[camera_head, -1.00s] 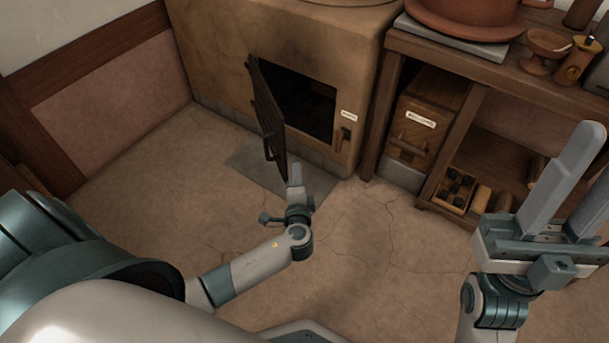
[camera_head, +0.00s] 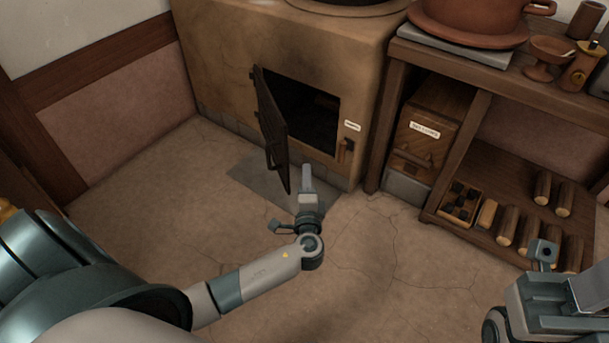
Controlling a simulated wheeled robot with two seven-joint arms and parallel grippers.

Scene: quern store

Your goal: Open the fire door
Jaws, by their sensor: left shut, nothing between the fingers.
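The fire door (camera_head: 272,125) is a dark iron plate on the left side of the clay stove's square firebox opening (camera_head: 315,110). It stands swung well out, with its free edge toward me and the dark inside of the firebox showing. A handle (camera_head: 270,153) shows on its outer face. My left gripper (camera_head: 307,168) is shut and empty, just right of the door's lower free edge, in front of the opening. A small gap seems to show between them. My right gripper (camera_head: 570,300) is at the lower right; its fingers are mostly cut off by the frame.
The stove (camera_head: 225,60) has a latch (camera_head: 345,150) right of the opening. A wooden bench (camera_head: 480,70) with pots, a box and several logs (camera_head: 508,225) stands at the right. A grey floor plate (camera_head: 255,180) lies before the stove. The floor at left is clear.

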